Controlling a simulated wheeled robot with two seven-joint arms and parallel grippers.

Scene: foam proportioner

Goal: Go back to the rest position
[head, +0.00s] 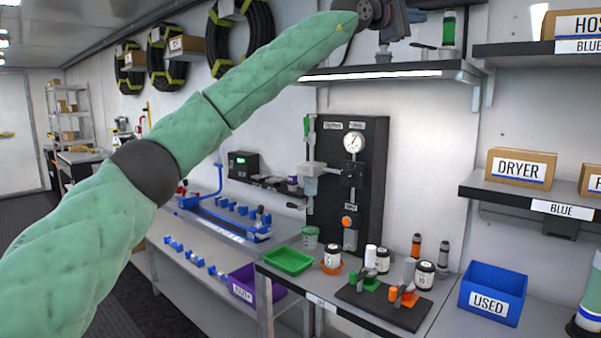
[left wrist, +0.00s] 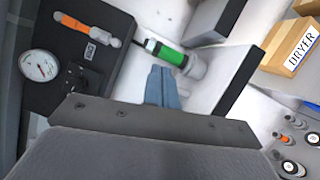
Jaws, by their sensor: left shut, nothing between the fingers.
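My left arm, in a green quilted sleeve, reaches up across the head view. My left gripper (head: 398,24) is raised in front of the upper shelf, near the top edge of the picture. In the left wrist view its blue-grey fingers (left wrist: 164,84) are together with nothing between them. A green-banded cylinder (head: 449,27) stands on the upper shelf right of the gripper. A green-banded cylinder (left wrist: 170,54) also shows just beyond the fingertips in the left wrist view, apparently apart from them. My right gripper is in neither view.
A black panel (head: 377,150) with a gauge hangs below the upper shelf (head: 395,72). The bench holds a green tray (head: 289,261), several bottles and a blue USED bin (head: 490,293). Shelves with boxes, one a DRYER box (head: 520,168), project at right. Open floor lies at left.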

